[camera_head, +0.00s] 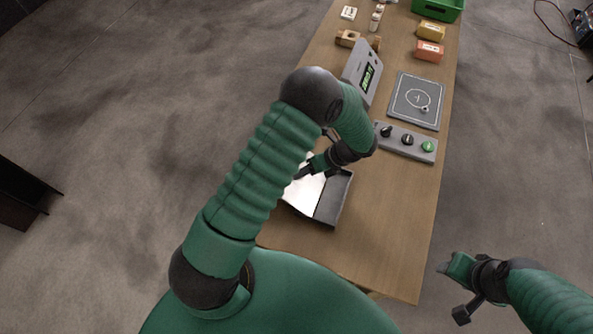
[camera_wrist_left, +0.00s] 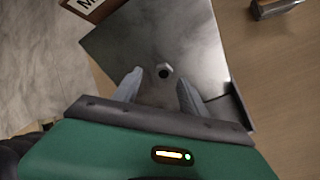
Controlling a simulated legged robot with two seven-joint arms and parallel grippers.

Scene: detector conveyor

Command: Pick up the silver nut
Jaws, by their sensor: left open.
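The silver nut (camera_wrist_left: 165,71) lies on a shiny metal tray (camera_wrist_left: 205,50), seen in the left wrist view just beyond and between my left fingertips. My left gripper (camera_wrist_left: 160,84) is open, with a finger on either side of the line to the nut and nothing between them. In the head view my left gripper (camera_head: 302,173) hangs over the tray (camera_head: 331,200), and the nut cannot be made out there. My right gripper (camera_head: 452,289) is off the table at the lower right, its fingers apart and empty.
Behind the tray are a panel of knobs (camera_head: 420,147), a display box (camera_head: 361,75) and a grey plate (camera_head: 417,101). Orange (camera_head: 429,51) and yellow (camera_head: 431,31) boxes and a green bin (camera_head: 439,9) stand farther back. The table's near right (camera_head: 390,240) is clear.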

